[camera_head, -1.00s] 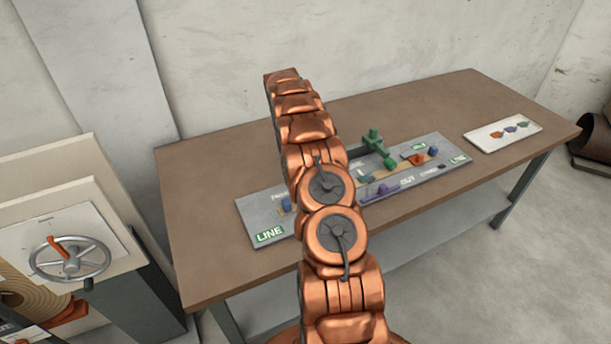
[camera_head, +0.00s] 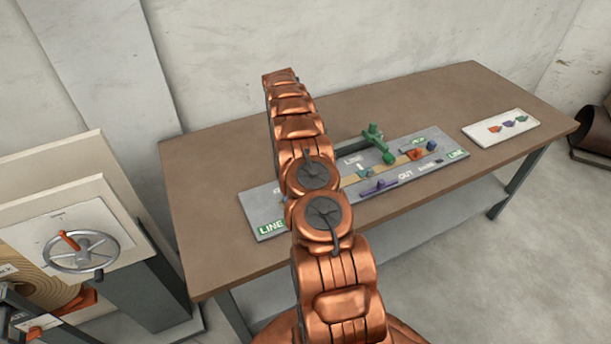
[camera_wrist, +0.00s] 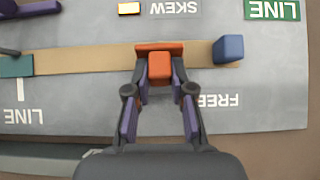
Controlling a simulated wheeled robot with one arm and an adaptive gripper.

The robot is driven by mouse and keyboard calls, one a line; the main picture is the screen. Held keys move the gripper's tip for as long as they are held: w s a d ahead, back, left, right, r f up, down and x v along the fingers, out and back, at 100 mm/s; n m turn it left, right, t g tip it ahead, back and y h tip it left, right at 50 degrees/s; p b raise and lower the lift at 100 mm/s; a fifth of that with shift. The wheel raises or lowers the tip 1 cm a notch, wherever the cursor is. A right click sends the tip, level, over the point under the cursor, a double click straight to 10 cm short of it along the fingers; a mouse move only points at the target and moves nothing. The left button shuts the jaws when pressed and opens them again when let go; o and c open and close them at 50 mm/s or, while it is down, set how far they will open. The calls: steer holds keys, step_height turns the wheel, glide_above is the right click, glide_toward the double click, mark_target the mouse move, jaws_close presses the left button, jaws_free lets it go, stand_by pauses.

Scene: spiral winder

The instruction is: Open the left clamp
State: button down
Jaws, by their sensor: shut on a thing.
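The left clamp (camera_wrist: 159,47) shows in the wrist view as an orange piece with a raised orange block, set across a tan strip (camera_wrist: 90,59). My gripper (camera_wrist: 160,74) has its two fingers, with purple pads, on either side of the orange block and is shut on it. Whether the clamp is open or shut I cannot tell. In the head view my copper arm hides this clamp and my gripper. The grey board (camera_head: 265,203) lies on the brown table.
A blue block (camera_wrist: 228,48) sits at the strip's end, right of the clamp. A teal block (camera_wrist: 15,67) is left. A second orange clamp (camera_head: 415,153), a green handle (camera_head: 375,138) and a white card (camera_head: 482,134) are rightward. A handwheel (camera_head: 83,252) stands left of the table.

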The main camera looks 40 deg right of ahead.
steer(key=c, duration=1)
jaws_free()
steer(key=shift+s+f+b, duration=0.15)
steer(key=shift+f+b, duration=0.05)
steer(key=shift+b, duration=1.25)
steer(key=shift+t+b, duration=0.4)
steer(key=shift+b, duration=0.35)
